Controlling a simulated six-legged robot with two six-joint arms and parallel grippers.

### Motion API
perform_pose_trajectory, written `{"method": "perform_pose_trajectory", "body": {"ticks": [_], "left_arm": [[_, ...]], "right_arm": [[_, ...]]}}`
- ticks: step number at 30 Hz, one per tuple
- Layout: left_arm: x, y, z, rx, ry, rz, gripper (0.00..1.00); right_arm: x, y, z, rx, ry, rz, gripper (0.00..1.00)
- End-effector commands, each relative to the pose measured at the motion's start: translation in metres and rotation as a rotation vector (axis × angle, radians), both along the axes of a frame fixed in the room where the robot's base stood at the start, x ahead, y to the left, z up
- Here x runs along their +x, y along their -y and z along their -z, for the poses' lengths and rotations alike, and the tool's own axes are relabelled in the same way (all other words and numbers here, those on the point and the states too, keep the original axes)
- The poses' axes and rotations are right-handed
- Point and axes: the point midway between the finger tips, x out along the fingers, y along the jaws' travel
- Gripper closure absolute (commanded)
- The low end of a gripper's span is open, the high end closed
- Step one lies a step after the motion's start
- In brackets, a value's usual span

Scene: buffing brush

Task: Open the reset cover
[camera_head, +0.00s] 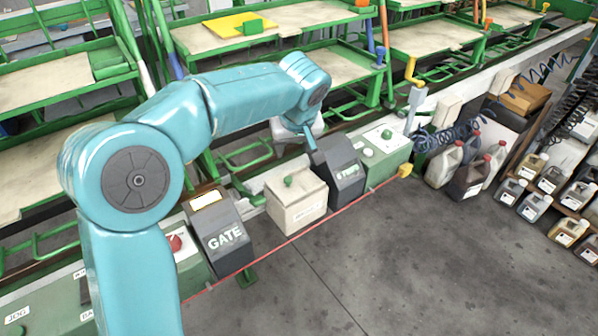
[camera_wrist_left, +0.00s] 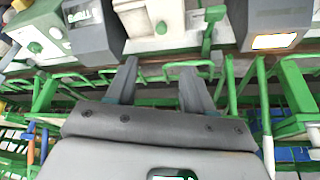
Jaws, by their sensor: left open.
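A dark grey hooded cover (camera_head: 338,172) with a short pale label, too small to read surely, stands on the rail right of the cream box; I cannot confirm it is the reset cover. It looks shut. It also shows at the top left of the left wrist view (camera_wrist_left: 92,32). My left gripper (camera_head: 311,146) is behind and just above this cover in the head view, partly hidden by my wrist. In the left wrist view its two fingers (camera_wrist_left: 160,84) are spread with nothing between them. I cannot tell whether a finger touches the cover. My right gripper is not in view.
A cream box (camera_head: 296,205) with a green knob stands left of the cover, then a dark GATE housing (camera_head: 222,236). A green panel (camera_head: 385,150) is on the right. Green racks (camera_head: 240,40) stand behind. Jugs (camera_head: 468,178) stand right. The floor in front is clear.

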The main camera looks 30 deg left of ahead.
Motion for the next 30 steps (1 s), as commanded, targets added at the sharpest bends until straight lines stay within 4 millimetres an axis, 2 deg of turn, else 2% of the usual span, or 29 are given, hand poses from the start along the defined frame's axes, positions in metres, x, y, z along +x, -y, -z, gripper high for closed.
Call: {"method": "perform_pose_trajectory", "body": {"ticks": [4,7,15,21,25,30], "left_arm": [[-0.001,-0.007,0.018,0.001,-0.004,-0.006,0.48],[0.003,-0.014,0.038,0.001,-0.006,-0.006,0.48],[0.02,-0.032,0.099,-0.002,-0.005,-0.003,0.48],[0.033,-0.041,0.133,-0.002,-0.004,-0.001,0.48],[0.039,-0.045,0.145,-0.002,-0.002,0.001,0.48],[0.042,-0.046,0.149,-0.001,0.0,0.001,0.48]], "right_arm": [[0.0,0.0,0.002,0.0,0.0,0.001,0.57],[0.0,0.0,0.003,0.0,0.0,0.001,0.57],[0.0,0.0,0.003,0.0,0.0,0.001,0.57],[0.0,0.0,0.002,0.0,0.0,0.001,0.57],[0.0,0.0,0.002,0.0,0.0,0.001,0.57],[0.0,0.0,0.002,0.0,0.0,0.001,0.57]]}}
